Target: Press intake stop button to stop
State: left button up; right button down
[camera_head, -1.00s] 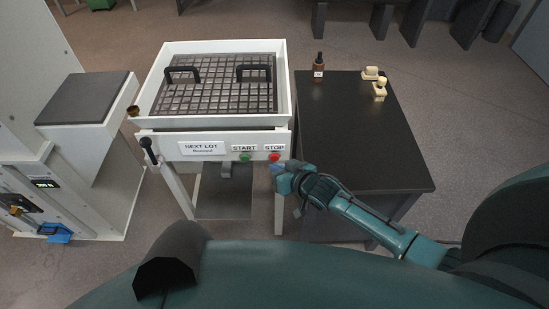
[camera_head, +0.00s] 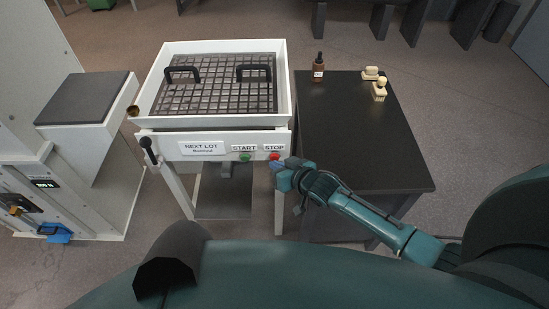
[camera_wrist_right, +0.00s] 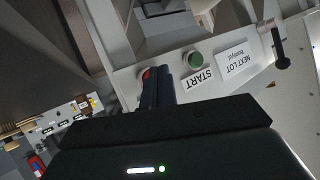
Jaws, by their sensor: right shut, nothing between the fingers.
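The red STOP button (camera_head: 275,156) sits at the right end of the white front panel (camera_head: 215,147), under its STOP label. It also shows in the right wrist view (camera_wrist_right: 146,75), partly hidden behind my fingers. The green START button (camera_head: 245,157) is just left of it; the right wrist view shows it too (camera_wrist_right: 196,60). My right gripper (camera_head: 275,165) is shut and empty, its fingertips right at the red button. I cannot tell whether they touch it. My left gripper is not in view.
A white tray with a grid (camera_head: 215,88) and two black handles tops the station. A black lever (camera_head: 149,148) is at the panel's left end. A dark table (camera_head: 350,130) stands right, holding a brown bottle (camera_head: 318,68) and pale brushes (camera_head: 379,90).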

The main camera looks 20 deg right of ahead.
jog(key=shift+w+d, duration=0.15)
jog(key=shift+w, duration=0.3)
dwell(0.3)
dwell(0.3)
jog(key=shift+s+a+p, duration=0.25)
jog(key=shift+s+p, duration=0.3)
jog(key=shift+s, duration=0.3)
jog(key=s+p, duration=0.1)
jog(key=s, duration=0.1)
jog(key=s+a+p, duration=0.1)
jog(key=s+p, duration=0.1)
jog(key=s, duration=0.1)
jog(key=shift+a, duration=0.2)
